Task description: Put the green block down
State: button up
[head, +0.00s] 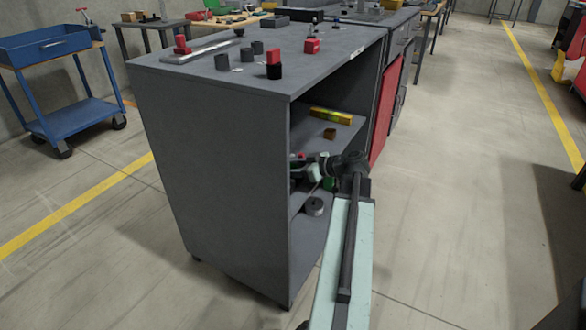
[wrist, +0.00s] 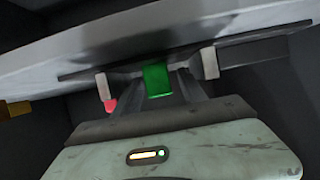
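The green block (wrist: 157,80) shows in the wrist view between the two fingers of my gripper (wrist: 157,76), with a clear gap on each side. My gripper is open and does not touch the block's sides. In the head view my gripper reaches into the open side of the grey cabinet (head: 220,180), below the upper shelf. A small part of the green block (head: 329,184) shows there beside my wrist; the arm hides the rest. What the block rests on is not clear.
A yellow block (head: 331,116) and a small brown block (head: 329,134) lie on the shelf above. A grey round part (head: 314,206) sits lower, near my arm. A red object (wrist: 110,105) is close to the left finger. Shelf and cabinet walls are close around my gripper.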

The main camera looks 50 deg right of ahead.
jog(key=shift+r, duration=0.2)
jog(key=p+v, duration=0.5)
jog(key=v, duration=0.7)
jog(key=shift+s+f, duration=0.1)
jog(key=shift+f, duration=0.05)
